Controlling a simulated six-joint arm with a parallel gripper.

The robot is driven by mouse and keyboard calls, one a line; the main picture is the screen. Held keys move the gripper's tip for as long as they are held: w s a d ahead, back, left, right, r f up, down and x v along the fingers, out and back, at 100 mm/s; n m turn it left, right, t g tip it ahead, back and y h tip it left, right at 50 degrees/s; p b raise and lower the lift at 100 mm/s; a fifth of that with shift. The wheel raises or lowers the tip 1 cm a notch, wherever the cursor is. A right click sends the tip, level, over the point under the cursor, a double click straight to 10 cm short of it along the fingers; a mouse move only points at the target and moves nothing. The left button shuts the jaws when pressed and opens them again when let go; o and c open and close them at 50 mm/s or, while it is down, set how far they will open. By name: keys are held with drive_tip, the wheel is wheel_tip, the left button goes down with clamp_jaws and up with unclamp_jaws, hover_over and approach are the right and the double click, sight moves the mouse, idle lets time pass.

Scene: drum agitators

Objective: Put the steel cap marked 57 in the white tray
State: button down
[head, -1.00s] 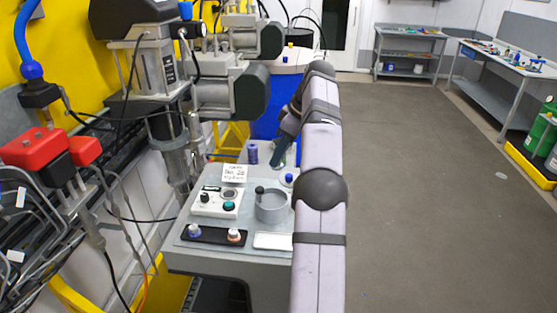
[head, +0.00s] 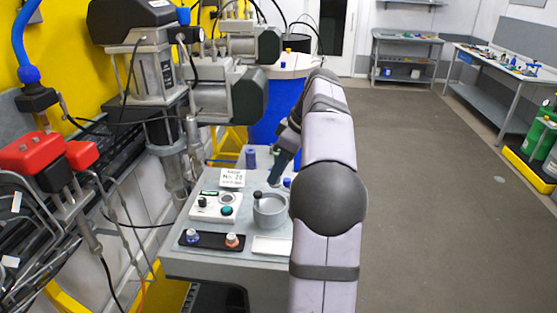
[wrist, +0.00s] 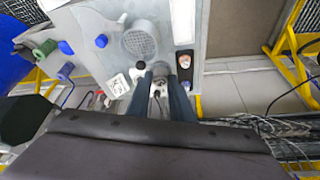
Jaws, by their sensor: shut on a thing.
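My gripper (wrist: 161,80) shows in the wrist view as two dark blue fingers. They are shut on a small grey thing (wrist: 160,71), which looks like the steel cap; its mark cannot be read. In the head view my gripper (head: 280,170) is above the bench near the grey bowl, and the thing it holds cannot be made out. The white tray (head: 272,245) lies at the front right of the bench, its right end hidden by my arm. It also shows at the top of the wrist view (wrist: 183,20), apart from the fingertips.
The grey bowl (head: 270,210) with a black-knobbed tool stands behind the tray. A black strip (head: 212,241) with two small capped items lies left of the tray.

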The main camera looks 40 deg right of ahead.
drive_tip(key=s+a+f, duration=0.1)
drive_tip(key=s+f, duration=0.1)
drive_tip(key=f, duration=0.4)
drive_tip(key=s+a+f, duration=0.1)
drive_tip(key=a+f, duration=0.1)
drive_tip(key=f, duration=0.3)
drive_tip(key=shift+s+a+f+n, duration=0.15)
drive_tip(key=shift+s+f+n, duration=0.15)
drive_tip(key=shift+s+f, duration=0.05)
drive_tip(key=shift+f, duration=0.2)
drive_tip(key=shift+f+b, duration=1.5)
drive_tip(key=shift+f, duration=0.45)
drive_tip(key=shift+f+b, duration=0.8)
drive_tip(key=shift+f, duration=0.1)
drive_tip(key=shift+f+b, duration=0.4)
drive_tip(key=shift+b, duration=0.3)
drive_tip(key=c, duration=1.5)
unclamp_jaws()
